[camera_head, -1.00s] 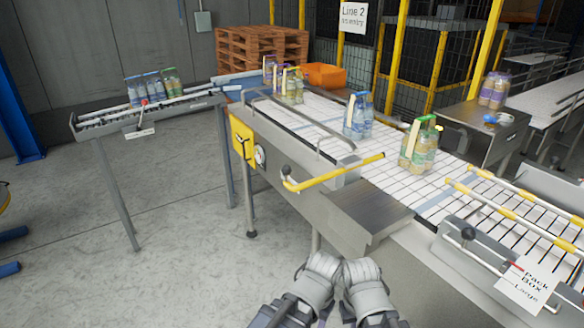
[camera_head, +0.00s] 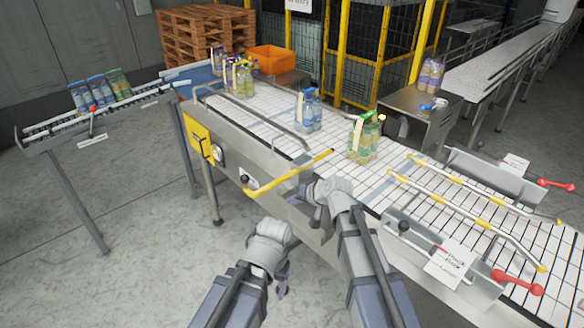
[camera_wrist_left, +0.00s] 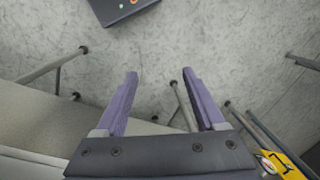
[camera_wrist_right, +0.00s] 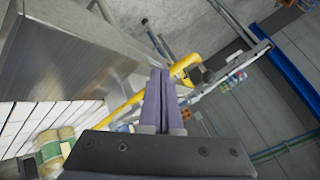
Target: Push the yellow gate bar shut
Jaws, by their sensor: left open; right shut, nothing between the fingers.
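The yellow gate bar (camera_head: 290,173) sticks out at a slant from a dark pivot knob on the conveyor's front side, its far end near the belt edge. My right gripper (camera_head: 297,200) is just below and in front of the bar, shut and empty. In the right wrist view its fingers (camera_wrist_right: 159,72) overlap the yellow bar (camera_wrist_right: 118,110); I cannot tell whether they touch it. My left gripper (camera_head: 281,283) is low in front of the conveyor. The left wrist view shows its fingers (camera_wrist_left: 160,75) spread and empty above the floor.
Bottle packs, one blue (camera_head: 308,112) and one green (camera_head: 364,138), stand on the white belt (camera_head: 268,108) behind the bar. Yellow-and-white guide rails (camera_head: 455,208) and a Pack Box sign (camera_head: 450,263) are at right. A side rack (camera_head: 50,138) stands left, with free floor before it.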

